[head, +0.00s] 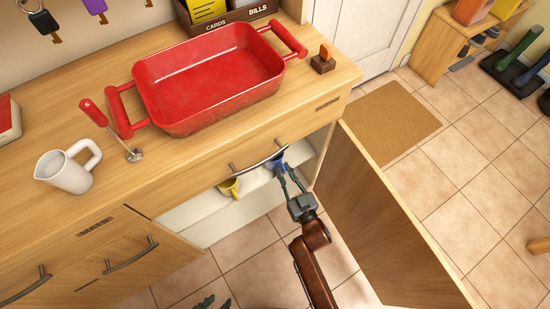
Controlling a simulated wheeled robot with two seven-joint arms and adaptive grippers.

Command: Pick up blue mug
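The blue mug (275,158) is inside the open cabinet under the counter, partly hidden by the drawer front and its handle. My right gripper (284,169) reaches into the cabinet opening, with its fingers apart and its tips at the near side of the blue mug. I cannot tell whether the fingertips touch the mug. My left gripper (215,303) shows only as dark fingertips at the bottom edge, spread apart, with nothing seen between them.
A yellow mug (229,187) stands left of the blue mug on the cabinet shelf (190,212). The open cabinet door (385,220) stands right of my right arm. A red basin (210,85), a white pitcher (65,172) and a red-handled tool (95,114) are on the counter (155,165).

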